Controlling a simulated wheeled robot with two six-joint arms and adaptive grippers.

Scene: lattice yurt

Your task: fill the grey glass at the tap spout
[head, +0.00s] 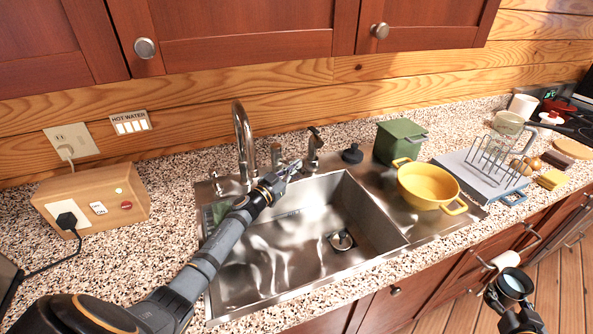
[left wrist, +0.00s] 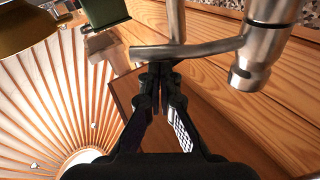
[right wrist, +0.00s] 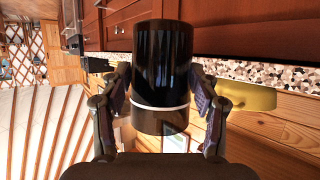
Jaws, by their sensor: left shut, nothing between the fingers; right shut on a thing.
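The dark grey glass (head: 513,287) is in my right gripper (head: 514,312), at the lower right of the head view, out in front of the counter and well away from the sink. In the right wrist view the glass (right wrist: 162,70) is a dark cylinder with a pale ring, between the two fingers. Its contents are unclear. The curved metal tap spout (head: 240,125) stands behind the sink (head: 290,255). My left gripper (head: 287,172) is shut and empty by the tap. In the left wrist view its fingertips (left wrist: 160,68) are close to a metal bar (left wrist: 185,50); contact is unclear. I see no water stream.
A yellow pot (head: 425,187), a green box (head: 398,140) and a dish rack (head: 490,165) stand right of the sink. A wooden box with plugs (head: 92,197) is at left. Cabinets (head: 230,40) hang above. The basin is clear except its drain.

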